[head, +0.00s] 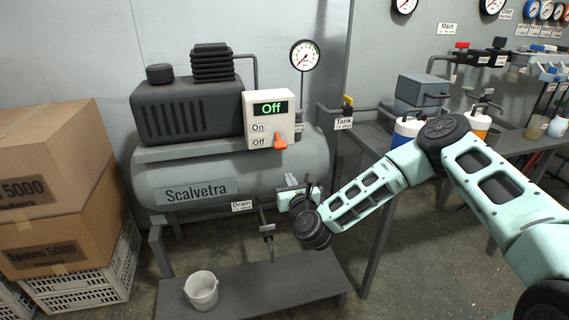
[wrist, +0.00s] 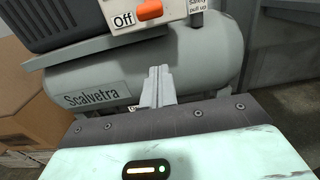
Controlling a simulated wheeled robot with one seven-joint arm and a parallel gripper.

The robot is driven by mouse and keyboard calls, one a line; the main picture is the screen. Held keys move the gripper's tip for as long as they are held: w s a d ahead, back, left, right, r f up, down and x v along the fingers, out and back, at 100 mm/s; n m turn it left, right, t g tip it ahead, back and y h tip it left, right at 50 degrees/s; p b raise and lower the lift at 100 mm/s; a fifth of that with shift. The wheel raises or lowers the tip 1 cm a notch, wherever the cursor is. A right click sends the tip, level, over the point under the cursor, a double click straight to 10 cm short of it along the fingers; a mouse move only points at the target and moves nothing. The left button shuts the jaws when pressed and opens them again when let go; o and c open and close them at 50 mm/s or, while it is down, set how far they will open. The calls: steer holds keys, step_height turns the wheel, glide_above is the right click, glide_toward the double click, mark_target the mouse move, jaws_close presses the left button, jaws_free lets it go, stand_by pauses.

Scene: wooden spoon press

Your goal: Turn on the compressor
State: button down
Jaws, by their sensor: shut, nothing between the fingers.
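The compressor has a horizontal grey tank (head: 235,172) marked Scalvetra, with a dark ribbed motor block (head: 188,108) on top. Its white switch box (head: 262,134) has a green display reading Off, labels On and Off, and an orange lever (head: 280,141) beside the lower Off label. The lever also shows at the top of the wrist view (wrist: 149,9), next to the Off label. My gripper (head: 291,181) is shut and empty, in front of the tank's right part and below the switch box. In the wrist view its fingers (wrist: 157,80) point up toward the tank, apart from the lever.
Cardboard boxes (head: 45,160) stand on white crates at the left. A white bucket (head: 201,290) sits on a low grey bench (head: 255,283). A drain valve (head: 267,229) hangs below the tank. A pressure gauge (head: 304,55) stands behind the switch box. A workbench with bottles is at the right.

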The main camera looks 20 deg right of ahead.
mark_target(279, 140)
steer(key=w, duration=1)
steer(key=r, duration=0.1)
steer(key=s+r, duration=0.1)
steer(key=r, duration=0.1)
steer(key=shift+s+r, duration=0.3)
steer(key=shift+r, duration=0.05)
